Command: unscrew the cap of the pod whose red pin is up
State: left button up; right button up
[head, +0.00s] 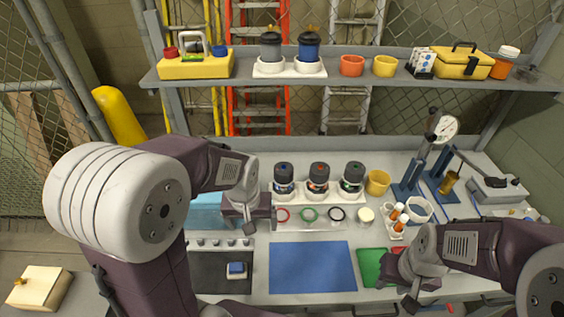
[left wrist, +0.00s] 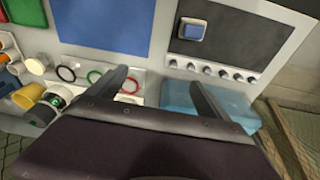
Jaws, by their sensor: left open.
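Three dark-capped pods stand upright in a white holder (head: 301,198) at the back of the bench: a left pod (head: 284,178), a middle pod (head: 318,178) and a right pod (head: 353,177). A small orange-red spot shows on top of the middle pod; I cannot tell whether it is a raised pin. My left gripper (head: 238,228) is open and empty, left of and nearer than the holder. In the left wrist view (left wrist: 160,82) its fingers are apart, between the rings and the light-blue box. My right gripper (head: 398,294) looks open and empty over the green and red mats at front right.
Red, green and black rings (head: 309,214) lie before the holder. A blue mat (head: 311,267) is clear at centre. A yellow cup (head: 378,182) stands right of the pods. A light-blue box (head: 204,212) lies behind my left gripper. A gauge stand (head: 437,165) rises at back right.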

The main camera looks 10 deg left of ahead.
pick_arm(q)
jog(key=w+r+n+t+y+b, duration=0.1)
jog(key=w+r, duration=0.2)
jog(key=w, duration=0.6)
jog(key=w+r+n+t+b, duration=0.1)
jog(key=w+r, duration=0.2)
jog(key=w, duration=0.6)
jog(key=m, duration=0.1)
send_over(284, 171)
jog(key=s+d, duration=0.1)
jog(key=s, duration=0.2)
notch_tip(284, 171, down, 5)
jog(key=x, duration=0.5)
jog(key=w+x, duration=0.1)
jog(key=x, duration=0.1)
jog(key=shift+a, duration=0.15)
jog(key=shift+f+t, duration=0.3)
jog(key=shift+f, duration=0.05)
